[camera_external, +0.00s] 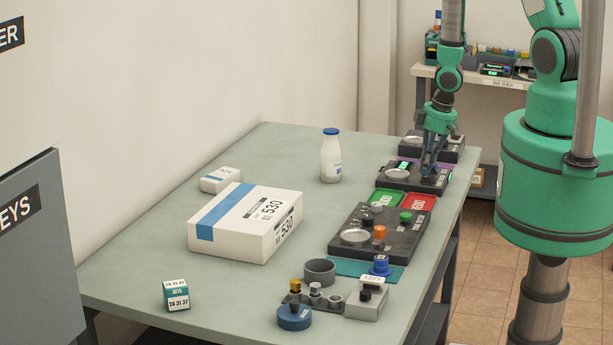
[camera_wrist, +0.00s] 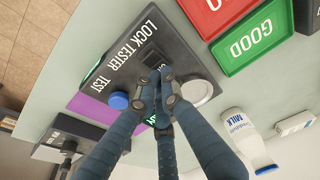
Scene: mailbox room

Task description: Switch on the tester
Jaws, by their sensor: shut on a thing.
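The lock tester (camera_wrist: 190,62) is a dark grey panel lettered "LOCK TESTER" and "TEST". It carries a blue button (camera_wrist: 118,100), a round pale dish (camera_wrist: 197,91) and a dark square part (camera_wrist: 153,61). A patch of green lettering shows beside my fingers, partly covered. In the external view the tester (camera_external: 384,179) sits near the table's right edge, beyond the red and green trays. My gripper (camera_wrist: 163,76) points down at the tester beside the dark square part. Its fingertips are closed together on something small, hidden between them. My gripper also shows in the external view (camera_external: 430,172).
A green "GOOD" tray (camera_wrist: 247,42) and a red tray (camera_external: 420,202) lie beside the tester. A milk bottle (camera_external: 331,160) stands to its left. Another dark panel with knobs (camera_external: 393,242) is nearer the camera. A large white box (camera_external: 245,224) lies mid-table.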

